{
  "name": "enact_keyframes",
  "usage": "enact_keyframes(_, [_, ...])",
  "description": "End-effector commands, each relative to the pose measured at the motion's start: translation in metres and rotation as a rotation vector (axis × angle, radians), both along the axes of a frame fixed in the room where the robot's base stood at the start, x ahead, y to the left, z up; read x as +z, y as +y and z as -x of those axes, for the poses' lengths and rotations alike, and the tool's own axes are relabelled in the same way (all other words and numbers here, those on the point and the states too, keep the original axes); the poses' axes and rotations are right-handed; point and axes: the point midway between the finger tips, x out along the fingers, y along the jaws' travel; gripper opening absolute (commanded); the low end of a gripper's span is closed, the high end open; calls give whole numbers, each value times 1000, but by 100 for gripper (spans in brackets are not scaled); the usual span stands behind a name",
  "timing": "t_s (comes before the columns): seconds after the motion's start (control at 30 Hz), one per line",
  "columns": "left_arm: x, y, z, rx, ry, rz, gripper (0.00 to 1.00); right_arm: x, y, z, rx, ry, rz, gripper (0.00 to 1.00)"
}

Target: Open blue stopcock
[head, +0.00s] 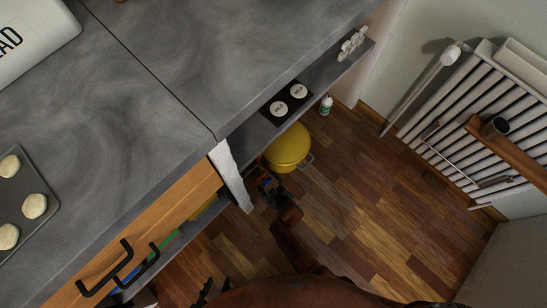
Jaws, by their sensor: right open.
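My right gripper (264,187) is open and reaches low beside the end of the counter, just below the yellow pot. A small patch of blue shows right at its fingers and may be the blue stopcock (267,182). The fingers and shadow cover much of it, so I cannot tell its handle position or whether the gripper touches it. My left gripper (208,292) is a dark shape at the bottom edge, away from the blue patch. It is partly cut off and its fingers are unclear.
The grey counter (150,90) with a white end post (230,175) borders my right gripper on the left. A yellow pot (288,148) is close above it, with a small bottle (325,105) beyond. A radiator (465,120) is at right. The wooden floor (390,220) between is clear.

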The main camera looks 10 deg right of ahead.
Motion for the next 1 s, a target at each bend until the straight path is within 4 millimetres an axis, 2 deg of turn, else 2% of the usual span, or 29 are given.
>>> enact_keyframes(0.6, [0, 0, 0, 0, -1, 0, 40, 62, -21, 66, 3, 1, -4, 53])
enact_keyframes(0.8, [0, 0, 0, 0, 0, 0, 40, 72, -24, 75, 3, 2, -4, 53])
enact_keyframes(1.0, [0, 0, 0, 0, -1, 0, 40, 73, -24, 76, 3, 2, -4, 53])
